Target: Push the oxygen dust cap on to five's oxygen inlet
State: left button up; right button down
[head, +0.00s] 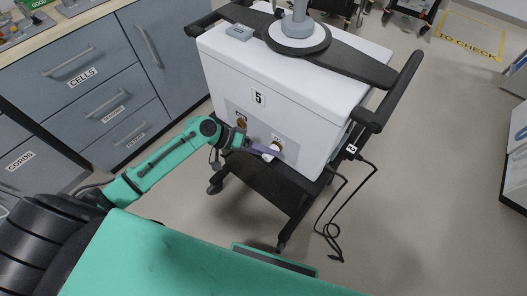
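Ventilator five is a white box on a dark wheeled cart, marked by a "5" label (258,97). Its side panel has two fittings: a brassy one (241,122) at the left and a pale round one with a small label, which looks like the oxygen inlet (277,145), at the right. My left gripper (265,152) reaches in from the left, with purple fingers close to the panel. A small white piece, apparently the oxygen dust cap (268,157), shows at the fingertips, just below and left of the inlet. I cannot tell if it touches the inlet. My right gripper is out of view.
The cart's black handle rail (401,90) stands right of the box. A black cable (331,229) hangs from its corner to the floor. Grey drawers (100,95) stand at the left. Open floor lies to the right, with a yellow "TO CHECK" marking (468,42).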

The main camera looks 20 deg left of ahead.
pick_arm(q)
jog(key=shift+s+a, duration=0.1)
jog(key=p+v, duration=0.1)
jog(key=v, duration=1.3)
jog(key=s+a+f+n+t+y+p, duration=0.1)
jog(key=a+f+n+y, duration=0.2)
jog(key=a+f, duration=0.55)
jog(key=s+a+f+n+t+y+p, duration=0.1)
jog(key=a+f+n+y, duration=0.15)
jog(key=a+f, duration=0.6)
jog(key=s+d+f+g+y+p, duration=0.15)
jog(key=s+f+y, duration=0.25)
jog(key=s+f, duration=0.85)
jog(key=s+d+f+m+g, duration=0.1)
jog(key=s+d+f+m, duration=0.2)
jog(key=s+d, duration=0.3)
jog(key=s+d+f+m+g+p, duration=0.1)
jog(key=s+d+f+m+g, duration=0.1)
jog(key=s+d+f, duration=0.4)
jog(key=s+m, duration=0.1)
jog(key=s, duration=0.1)
jog(key=shift+s+d+m+y, duration=0.25)
jog(key=shift+d+m+y, duration=0.05)
jog(key=shift+m+y, duration=0.05)
